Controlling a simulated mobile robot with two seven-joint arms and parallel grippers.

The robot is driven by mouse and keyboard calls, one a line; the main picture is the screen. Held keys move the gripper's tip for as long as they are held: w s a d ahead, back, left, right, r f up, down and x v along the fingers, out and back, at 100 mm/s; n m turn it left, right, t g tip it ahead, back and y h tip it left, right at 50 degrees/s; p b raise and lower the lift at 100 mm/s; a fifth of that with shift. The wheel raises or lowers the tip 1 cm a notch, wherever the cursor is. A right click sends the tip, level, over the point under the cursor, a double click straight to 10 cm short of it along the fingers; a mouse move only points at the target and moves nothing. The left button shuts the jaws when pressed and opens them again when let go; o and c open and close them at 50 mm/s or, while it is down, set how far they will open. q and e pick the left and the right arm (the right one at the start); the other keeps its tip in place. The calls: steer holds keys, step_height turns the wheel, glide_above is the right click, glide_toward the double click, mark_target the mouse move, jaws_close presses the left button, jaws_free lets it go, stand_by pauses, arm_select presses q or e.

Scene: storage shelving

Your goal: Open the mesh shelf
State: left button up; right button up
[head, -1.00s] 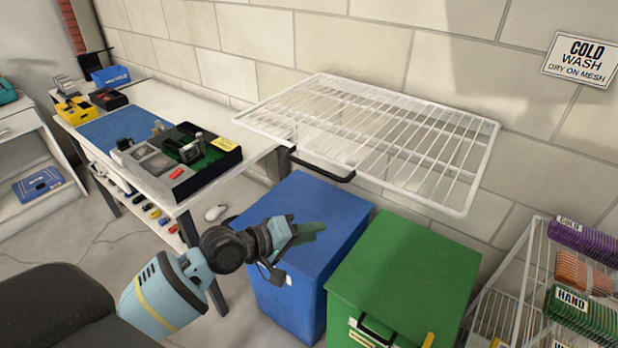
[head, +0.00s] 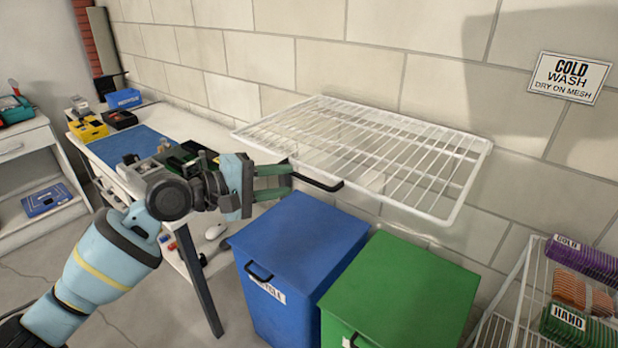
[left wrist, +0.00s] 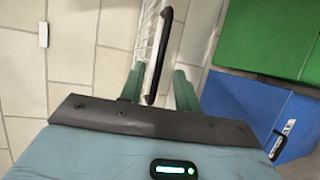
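The white wire mesh shelf (head: 475,180) sticks out from the block wall, lying about level above two bins. A black handle (head: 318,184) is on its front edge. My left gripper (head: 287,181) is at the handle, its green fingers open. In the left wrist view the handle (left wrist: 158,55) reaches in between the two fingers, with gaps on both sides. Part of the mesh (left wrist: 147,40) shows behind it. The handle's near end is partly hidden by the fingers in the head view. My right gripper is not in view.
A blue bin (head: 300,245) and a green bin (head: 400,290) stand below the shelf. A workbench with a blue mat (head: 130,146) is at left. A wire rack (head: 520,290) with folded cloths stands at right. A cold wash sign (head: 569,77) hangs on the wall.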

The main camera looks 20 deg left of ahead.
mark_target(301, 179)
arm_select(q)
steer(key=x, duration=0.7)
steer(key=shift+w+d, duration=0.1)
steer(key=shift+d, duration=0.1)
steer(key=shift+c, duration=0.2)
steer(key=shift+f, duration=0.1)
steer(key=c, duration=0.5)
steer(key=shift+f, duration=0.15)
jaws_close()
